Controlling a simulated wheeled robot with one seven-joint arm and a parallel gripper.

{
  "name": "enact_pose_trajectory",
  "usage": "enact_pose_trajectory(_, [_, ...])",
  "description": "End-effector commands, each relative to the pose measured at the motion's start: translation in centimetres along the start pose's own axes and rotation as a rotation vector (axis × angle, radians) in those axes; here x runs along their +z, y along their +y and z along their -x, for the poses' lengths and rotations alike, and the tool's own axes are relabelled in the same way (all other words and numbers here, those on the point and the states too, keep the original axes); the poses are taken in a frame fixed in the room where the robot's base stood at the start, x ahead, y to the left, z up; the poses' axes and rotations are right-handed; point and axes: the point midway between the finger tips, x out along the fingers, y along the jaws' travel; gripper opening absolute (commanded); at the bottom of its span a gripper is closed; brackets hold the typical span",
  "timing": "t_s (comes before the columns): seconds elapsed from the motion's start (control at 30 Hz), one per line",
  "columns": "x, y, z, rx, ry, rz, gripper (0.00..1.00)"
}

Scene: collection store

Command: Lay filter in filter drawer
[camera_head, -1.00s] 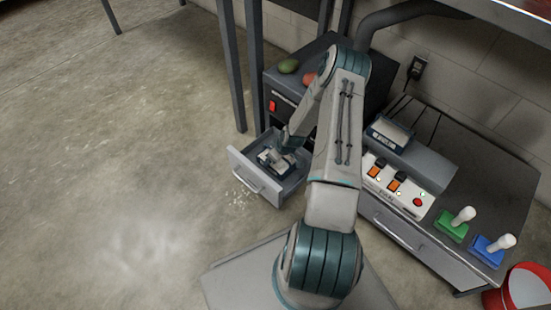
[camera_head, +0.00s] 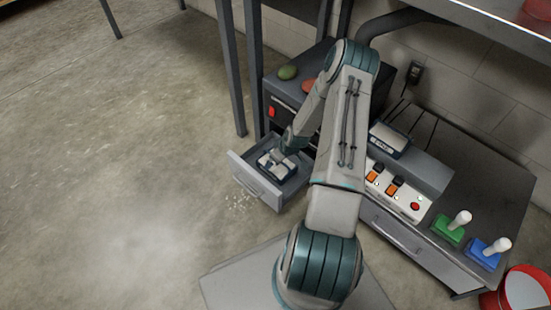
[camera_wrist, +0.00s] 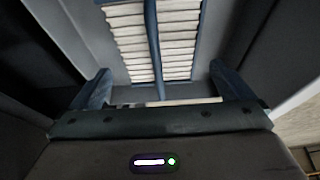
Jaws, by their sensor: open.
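The filter (camera_head: 291,170), white pleats in a blue frame, lies in the pulled-out grey filter drawer (camera_head: 254,180) of the dark cabinet in the head view. My gripper (camera_head: 277,158) is just over it and hides part of it. In the wrist view, the pleated filter (camera_wrist: 155,40) shows between and beyond the two blue fingers of my gripper (camera_wrist: 160,88). The fingers stand apart, with gaps to the filter's sides. The filter's near edge is partly hidden by the gripper body. Whether the filter rests fully flat is hard to tell.
A similar blue-framed block (camera_head: 389,140) sits on a grey housing at right, behind a white switch panel (camera_head: 396,190). Green (camera_head: 449,229) and blue (camera_head: 483,253) handled blocks stand near a red bucket (camera_head: 522,292). Table legs rise beside the cabinet. The floor at left is open.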

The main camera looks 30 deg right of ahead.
Motion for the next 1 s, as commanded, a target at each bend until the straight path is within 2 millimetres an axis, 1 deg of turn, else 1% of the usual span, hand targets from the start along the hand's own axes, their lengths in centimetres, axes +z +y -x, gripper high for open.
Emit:
enact_pose_trajectory(0.03, [-0.2,0.1,1.8,0.002,0.001,-0.002,1.0])
enact_pose_trajectory(0.2, [-0.1,0.1,5.1,0.002,0.0,-0.001,1.0])
enact_pose_trajectory(0.3, [-0.1,0.0,6.4,0.001,0.0,-0.001,1.0])
enact_pose_trajectory(0.47, [-0.1,0.0,7.6,0.0,-0.002,0.0,1.0])
enact_pose_trajectory(0.57, [-0.7,-0.2,8.8,0.003,-0.018,0.006,1.0])
enact_pose_trajectory(0.67, [-1.9,-0.7,10.9,0.009,-0.051,0.014,1.0])
enact_pose_trajectory(0.77, [-3.3,-1.5,14.0,0.02,-0.097,0.014,1.0])
enact_pose_trajectory(0.8, [-3.9,-1.9,15.4,0.027,-0.116,0.012,1.0])
enact_pose_trajectory(0.87, [-4.7,-2.6,17.6,0.038,-0.142,0.005,1.0])
enact_pose_trajectory(1.0, [-6.2,-4.9,22.6,0.065,-0.198,-0.021,1.0])
